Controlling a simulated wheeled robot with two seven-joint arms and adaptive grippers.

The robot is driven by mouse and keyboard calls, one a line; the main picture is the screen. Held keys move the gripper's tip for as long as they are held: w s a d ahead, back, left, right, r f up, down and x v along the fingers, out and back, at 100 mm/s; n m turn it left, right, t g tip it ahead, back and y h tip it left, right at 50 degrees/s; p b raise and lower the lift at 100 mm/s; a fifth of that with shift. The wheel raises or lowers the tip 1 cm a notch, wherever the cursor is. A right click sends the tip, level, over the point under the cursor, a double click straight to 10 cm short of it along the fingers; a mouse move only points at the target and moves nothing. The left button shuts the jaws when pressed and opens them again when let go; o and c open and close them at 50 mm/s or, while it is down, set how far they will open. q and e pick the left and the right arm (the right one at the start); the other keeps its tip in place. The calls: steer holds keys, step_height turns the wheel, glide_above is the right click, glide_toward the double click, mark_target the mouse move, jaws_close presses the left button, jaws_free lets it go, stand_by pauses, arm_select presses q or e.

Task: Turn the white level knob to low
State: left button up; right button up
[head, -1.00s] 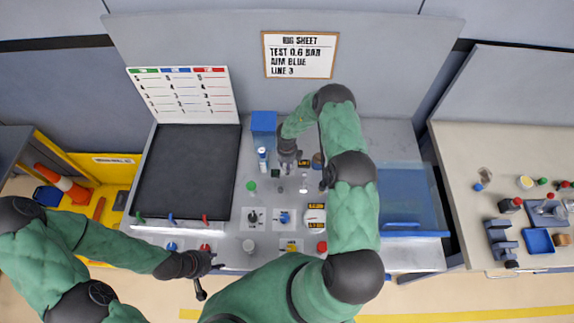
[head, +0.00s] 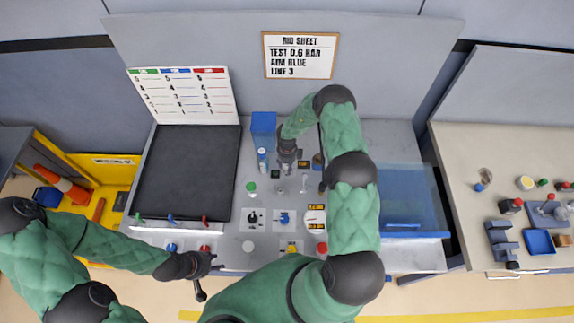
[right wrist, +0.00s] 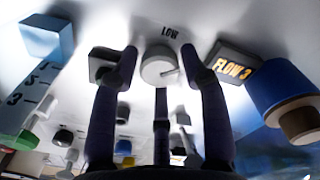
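The white level knob (right wrist: 158,70) is round, with a thin dark line on its face pointing to the lower right. The word LOW stands on the panel just above it in the right wrist view. My right gripper (right wrist: 160,58) has its fingers spread on either side of the knob, with small gaps showing; I cannot tell whether any finger touches it. In the head view the right gripper (head: 286,166) is over the back of the panel and hides the knob. My left gripper (head: 207,262) is at the front edge of the bench, away from the knob.
In the right wrist view, a dark block (right wrist: 103,62) lies left of the knob and a FLOW 3 label (right wrist: 232,66) right of it. A blue cylinder (right wrist: 280,88) stands further right. A blue box (head: 263,124) stands behind the gripper in the head view.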

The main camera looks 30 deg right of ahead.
mark_target(287, 166)
step_height(287, 166, up, 12)
stand_by(0.8)
